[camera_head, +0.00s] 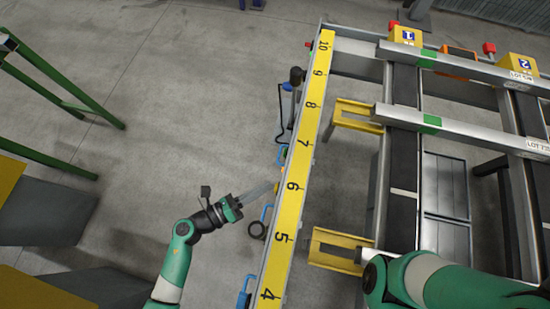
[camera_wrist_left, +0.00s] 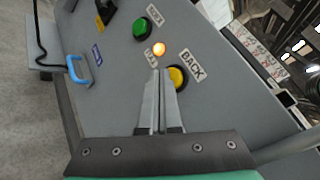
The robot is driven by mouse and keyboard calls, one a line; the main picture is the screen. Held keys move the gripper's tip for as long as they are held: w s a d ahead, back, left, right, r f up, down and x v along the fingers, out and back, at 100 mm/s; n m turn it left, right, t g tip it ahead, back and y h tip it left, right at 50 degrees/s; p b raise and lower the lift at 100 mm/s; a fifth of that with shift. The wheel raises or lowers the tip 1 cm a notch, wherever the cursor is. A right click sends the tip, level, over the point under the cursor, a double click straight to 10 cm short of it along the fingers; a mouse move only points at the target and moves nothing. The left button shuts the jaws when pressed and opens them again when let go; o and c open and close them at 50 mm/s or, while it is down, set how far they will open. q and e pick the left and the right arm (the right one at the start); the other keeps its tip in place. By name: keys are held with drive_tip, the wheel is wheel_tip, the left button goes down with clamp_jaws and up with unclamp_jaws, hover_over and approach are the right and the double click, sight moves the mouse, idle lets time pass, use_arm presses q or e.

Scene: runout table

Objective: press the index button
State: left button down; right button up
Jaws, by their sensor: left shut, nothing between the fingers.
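In the left wrist view a grey panel (camera_wrist_left: 115,95) carries a green button (camera_wrist_left: 140,28), a lit orange lamp (camera_wrist_left: 159,49) and a yellow button (camera_wrist_left: 177,77) beside a label reading BACK. My left gripper (camera_head: 270,187) is shut and empty, pointing at the machine's left side. In the left wrist view its tips (camera_wrist_left: 160,72) lie just below the lamp and left of the yellow button; contact cannot be told. My right gripper is out of view.
A yellow numbered scale (camera_head: 297,170) runs along the table's left edge. A blue handle (camera_wrist_left: 76,70) sticks out from the panel's left part. Yellow brackets (camera_head: 340,250) and roller rails lie right of the scale.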

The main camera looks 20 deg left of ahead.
use_arm(q)
drive_tip(key=shift+d, duration=0.5)
idle(0.6)
idle(0.3)
drive_tip(key=shift+a, duration=0.9)
drive_tip(key=a, duration=0.5)
drive_tip(key=shift+s+p, duration=0.3)
idle(0.4)
